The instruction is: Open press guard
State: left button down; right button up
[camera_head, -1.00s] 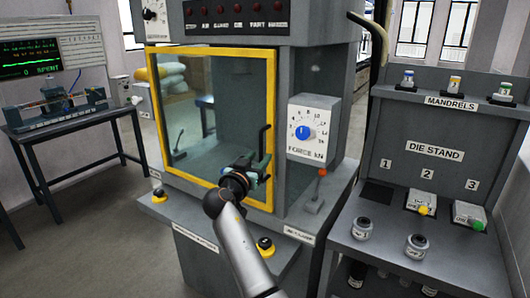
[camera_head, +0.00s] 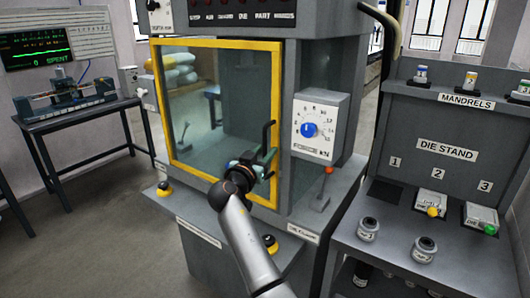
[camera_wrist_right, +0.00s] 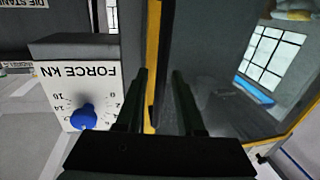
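The press guard (camera_head: 280,105) is a clear panel in a yellow frame on the front of the grey press. It looks closed. Its black upright handle (camera_head: 268,136) is on the right side of the frame. My right gripper (camera_head: 266,165) is at the handle's lower part; I cannot tell whether they touch. In the right wrist view my right gripper (camera_wrist_right: 160,82) has its two dark fingers apart, with the yellow guard frame (camera_wrist_right: 152,50) showing between them. Nothing is clearly gripped. My left gripper is not in view.
A force dial box (camera_head: 318,125) with a blue knob is right of the guard. A red-tipped lever (camera_head: 325,188) and yellow buttons (camera_head: 270,243) sit on the press ledge. The die stand (camera_head: 440,150) is at the right, a bench (camera_head: 75,120) at the left.

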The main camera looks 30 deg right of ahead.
grip_shut()
dwell(1.2)
